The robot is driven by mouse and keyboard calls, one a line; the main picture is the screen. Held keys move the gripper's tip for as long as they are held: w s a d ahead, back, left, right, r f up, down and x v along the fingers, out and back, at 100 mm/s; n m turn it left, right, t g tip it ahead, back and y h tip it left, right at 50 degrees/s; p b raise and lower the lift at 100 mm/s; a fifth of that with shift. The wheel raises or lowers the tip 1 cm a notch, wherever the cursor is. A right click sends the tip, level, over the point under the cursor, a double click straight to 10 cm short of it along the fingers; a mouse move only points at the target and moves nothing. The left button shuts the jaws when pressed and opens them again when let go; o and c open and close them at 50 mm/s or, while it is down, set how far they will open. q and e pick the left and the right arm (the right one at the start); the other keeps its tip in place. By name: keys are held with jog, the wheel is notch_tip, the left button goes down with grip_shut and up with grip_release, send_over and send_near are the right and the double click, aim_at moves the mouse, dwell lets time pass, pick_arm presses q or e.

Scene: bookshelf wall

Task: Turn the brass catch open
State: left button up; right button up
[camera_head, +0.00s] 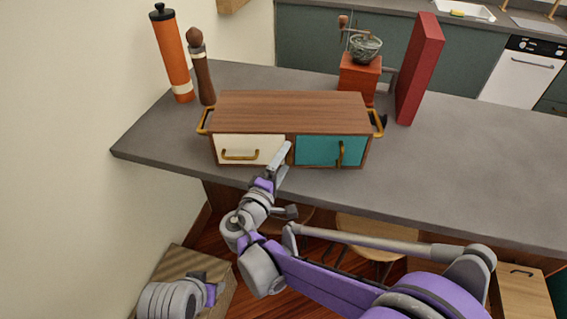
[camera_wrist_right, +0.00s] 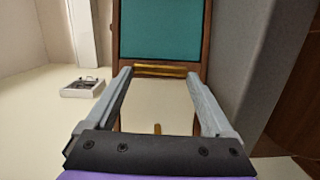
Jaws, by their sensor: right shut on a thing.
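A wooden cabinet (camera_head: 290,108) with a cream door (camera_head: 232,146) and a teal door (camera_head: 318,150) stands on the grey counter. My right gripper (camera_head: 285,153) is at its front, over the divider between the doors. In the right wrist view the brass catch (camera_wrist_right: 160,71) is a bar lying along that divider. The fingertips of my right gripper (camera_wrist_right: 161,74) are at its two ends, shut on it. Both doors look closed. In the head view my gripper hides the catch. Part of my left arm's end shows low at the left; its fingers are not clear.
An orange cylinder (camera_head: 172,58) and a brown mill (camera_head: 200,72) stand left behind the cabinet. A coffee grinder (camera_head: 359,75) and a tall red block (camera_head: 418,70) stand at its right rear. The counter (camera_head: 480,165) is clear on the right. Stools are below.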

pick_arm(q)
jog(key=shift+f, duration=0.2)
pick_arm(e)
jog(key=shift+n, duration=0.3)
jog(key=o, duration=1.1)
pick_arm(q)
jog(key=shift+s+a, duration=0.1)
jog(key=shift+s, duration=0.05)
